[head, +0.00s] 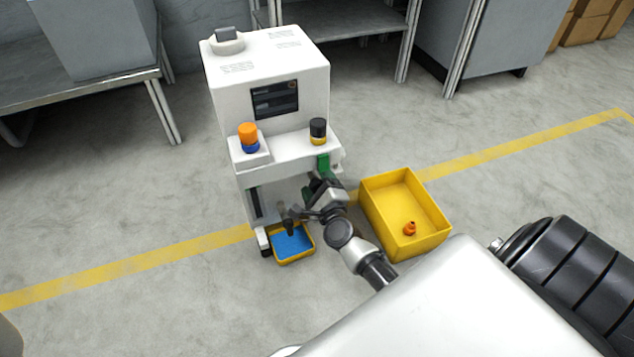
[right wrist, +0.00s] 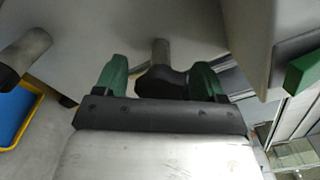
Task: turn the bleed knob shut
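A white machine (head: 268,75) stands on the floor ahead. My right gripper (head: 312,190) is low at its front right, under the overhanging shelf. In the right wrist view its two green fingers (right wrist: 161,68) are apart, one on each side of a black knob (right wrist: 160,82) on a grey metal stem. The right finger is close to or touching the knob; a gap shows at the left finger. This looks like the bleed knob; any marking on it is hidden. In the head view my gripper and wrist hide it. My left gripper is not in view.
A second grey stem with a dark end (right wrist: 28,52) is at left, near a blue-lined yellow tray (head: 312,246). A yellow bin (head: 377,218) holding an orange part (head: 409,228) stands right of my arm. An orange-and-blue knob (head: 248,136) and a black-and-yellow knob (head: 318,130) top the shelf.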

